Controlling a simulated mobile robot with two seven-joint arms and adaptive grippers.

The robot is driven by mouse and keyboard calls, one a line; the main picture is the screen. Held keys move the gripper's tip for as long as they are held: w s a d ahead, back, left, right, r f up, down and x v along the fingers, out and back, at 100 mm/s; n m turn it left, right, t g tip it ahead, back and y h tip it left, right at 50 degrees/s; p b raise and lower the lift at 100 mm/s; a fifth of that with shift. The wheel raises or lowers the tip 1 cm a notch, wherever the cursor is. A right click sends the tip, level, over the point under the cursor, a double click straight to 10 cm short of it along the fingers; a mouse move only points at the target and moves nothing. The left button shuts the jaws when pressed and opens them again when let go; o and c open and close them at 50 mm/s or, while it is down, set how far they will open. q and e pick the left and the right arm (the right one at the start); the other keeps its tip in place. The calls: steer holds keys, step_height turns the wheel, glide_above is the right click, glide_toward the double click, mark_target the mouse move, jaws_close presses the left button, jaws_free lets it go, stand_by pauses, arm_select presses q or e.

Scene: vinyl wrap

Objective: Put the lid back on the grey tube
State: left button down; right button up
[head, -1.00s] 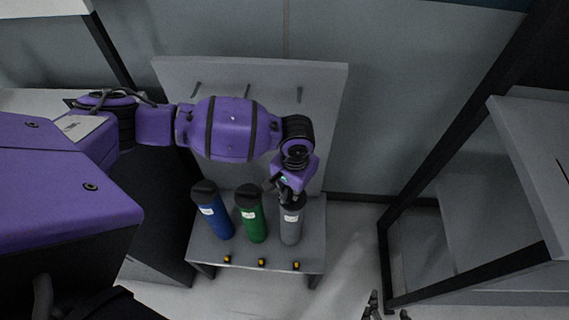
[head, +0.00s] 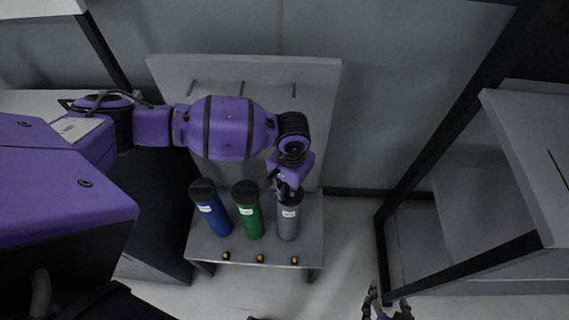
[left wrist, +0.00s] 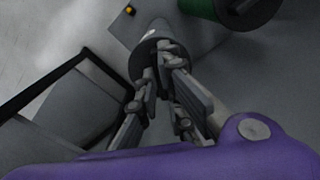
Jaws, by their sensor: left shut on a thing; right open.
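The grey tube (head: 288,224) stands upright at the right of a row of three tubes on a small grey stand. Its dark lid (head: 296,198) is at the tube's top, under my left gripper (head: 287,192). In the left wrist view the left fingers (left wrist: 160,75) are closed on the dark lid (left wrist: 150,48), with the tube below it. Whether the lid is fully seated is hidden by the fingers. My right gripper (head: 387,297) is open and empty at the bottom edge of the head view, well right of the stand.
A blue tube (head: 213,217) and a green tube (head: 249,218), both with dark lids, stand left of the grey one. The stand (head: 310,225) has several yellow-black markers along its front and a back panel with pegs. A grey shelf unit (head: 530,150) stands at right.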

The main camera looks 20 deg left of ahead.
steer(key=shift+w+a+r, duration=0.1)
steer(key=shift+w+r, duration=0.1)
steer(key=shift+r, duration=0.05)
steer(key=shift+w+r, duration=0.15)
steer(key=shift+r, duration=0.1)
steer(key=shift+d, duration=0.2)
stand_by(0.4)
arm_select(q)
steer(key=c, duration=1.8)
jaws_free()
steer(key=shift+c, duration=0.2)
arm_select(e)
steer(key=shift+a, duration=0.1)
arm_select(q)
steer(key=shift+o, duration=0.5)
steer(key=o, duration=0.4)
arm_select(e)
steer(key=shift+a, duration=0.1)
steer(key=shift+w, duration=0.1)
